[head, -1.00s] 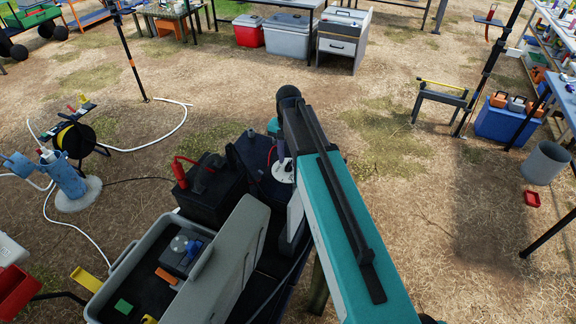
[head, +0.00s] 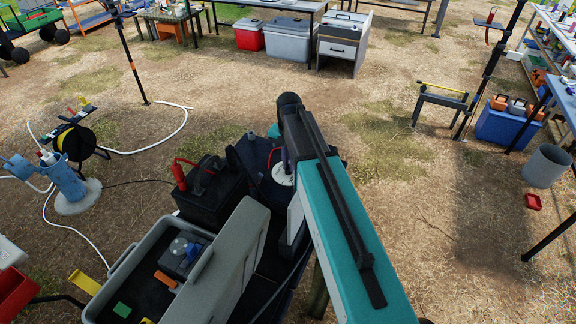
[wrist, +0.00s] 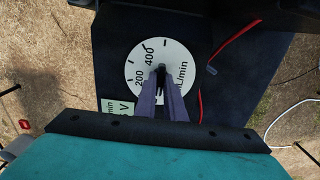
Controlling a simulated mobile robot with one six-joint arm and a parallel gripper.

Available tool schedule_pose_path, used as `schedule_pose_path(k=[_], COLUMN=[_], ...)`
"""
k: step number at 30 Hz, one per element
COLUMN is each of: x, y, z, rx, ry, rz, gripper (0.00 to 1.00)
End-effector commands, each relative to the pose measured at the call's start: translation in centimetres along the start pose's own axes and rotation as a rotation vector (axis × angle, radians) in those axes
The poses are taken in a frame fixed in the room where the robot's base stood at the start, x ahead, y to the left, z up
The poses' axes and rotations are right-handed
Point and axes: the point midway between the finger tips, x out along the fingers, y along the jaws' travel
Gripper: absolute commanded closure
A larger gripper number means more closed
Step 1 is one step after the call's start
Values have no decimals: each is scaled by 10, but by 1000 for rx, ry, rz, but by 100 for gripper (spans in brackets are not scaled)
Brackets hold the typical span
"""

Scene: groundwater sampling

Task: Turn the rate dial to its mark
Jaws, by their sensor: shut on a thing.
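The rate dial (wrist: 141,62) is a white round plate with black ticks and the numbers 200 and 400 and the unit "L/min", set on a dark panel (wrist: 111,50). My gripper (wrist: 161,70) reaches over the dial in the wrist view, its fingers shut on the small dark knob at the dial's centre. The fingers hide the lower part of the scale and most of the knob. A pale label (wrist: 118,106) lies below left of the dial, partly covered. In the head view, a bit of the white dial (head: 282,174) shows beside my arm.
A black battery-like box (head: 208,190) with a red cable stands left of the panel. A grey open case (head: 128,268) lies in front of it. A blue well casing (head: 68,182) with white hose is further left.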

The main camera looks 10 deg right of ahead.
Motion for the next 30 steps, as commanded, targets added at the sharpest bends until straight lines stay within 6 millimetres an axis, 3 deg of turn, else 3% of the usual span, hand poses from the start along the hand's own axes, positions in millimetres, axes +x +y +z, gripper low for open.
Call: schedule_pose_path(k=[30], x=[-2], y=[-1], z=[0], rx=[640], ry=[0], rz=[-5], gripper=[100])
